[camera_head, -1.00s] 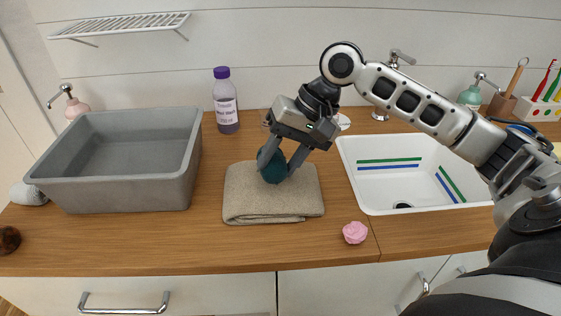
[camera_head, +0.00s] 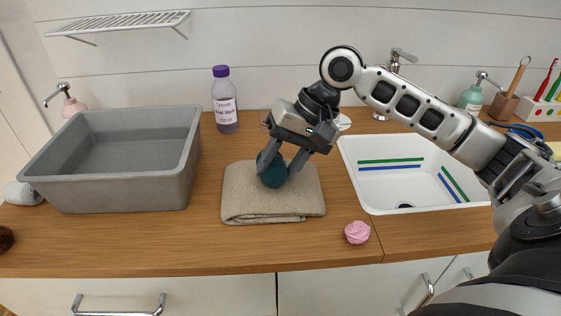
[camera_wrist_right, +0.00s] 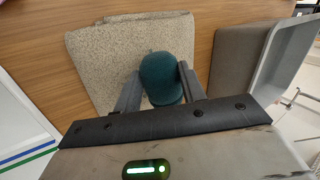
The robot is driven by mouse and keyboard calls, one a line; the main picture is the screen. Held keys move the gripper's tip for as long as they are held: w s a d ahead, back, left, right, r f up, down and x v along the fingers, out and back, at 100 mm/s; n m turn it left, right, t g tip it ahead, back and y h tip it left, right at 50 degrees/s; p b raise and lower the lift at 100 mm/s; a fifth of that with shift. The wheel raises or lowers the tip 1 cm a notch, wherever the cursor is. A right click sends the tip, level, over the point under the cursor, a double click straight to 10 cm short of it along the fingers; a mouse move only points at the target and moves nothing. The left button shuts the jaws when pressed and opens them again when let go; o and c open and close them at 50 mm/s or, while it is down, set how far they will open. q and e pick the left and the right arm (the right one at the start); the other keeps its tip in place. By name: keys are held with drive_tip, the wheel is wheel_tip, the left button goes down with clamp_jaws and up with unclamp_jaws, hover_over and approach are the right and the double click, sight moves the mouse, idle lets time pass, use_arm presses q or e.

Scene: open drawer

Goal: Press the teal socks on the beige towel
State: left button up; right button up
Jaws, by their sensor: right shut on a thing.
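The teal socks (camera_head: 272,172) are a rounded bundle resting on or just at the top of the folded beige towel (camera_head: 245,205). My right gripper (camera_head: 279,165) is shut on the socks, one finger on each side, reaching down from the upper right. In the right wrist view the socks (camera_wrist_right: 162,76) sit between the fingers of the gripper (camera_wrist_right: 160,90), with the towel (camera_wrist_right: 100,50) beneath. I cannot tell exactly how firmly the socks press on the towel. My left gripper is not in view.
A grey basin (camera_head: 120,190) stands left of the towel, and a purple-capped bottle (camera_head: 226,105) behind it. A white sink (camera_head: 400,200) is at the right. A pink rose-shaped item (camera_head: 357,232) lies near the front edge. A dark brown round thing (camera_head: 5,238) is far left.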

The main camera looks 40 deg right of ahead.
drive_tip(key=shift+f, duration=0.3)
drive_tip(key=shift+f, duration=0.35)
idle(0.4)
idle(0.4)
drive_tip(key=shift+s+f, duration=0.1)
drive_tip(key=shift+f, duration=0.05)
idle(0.7)
idle(0.9)
idle(0.7)
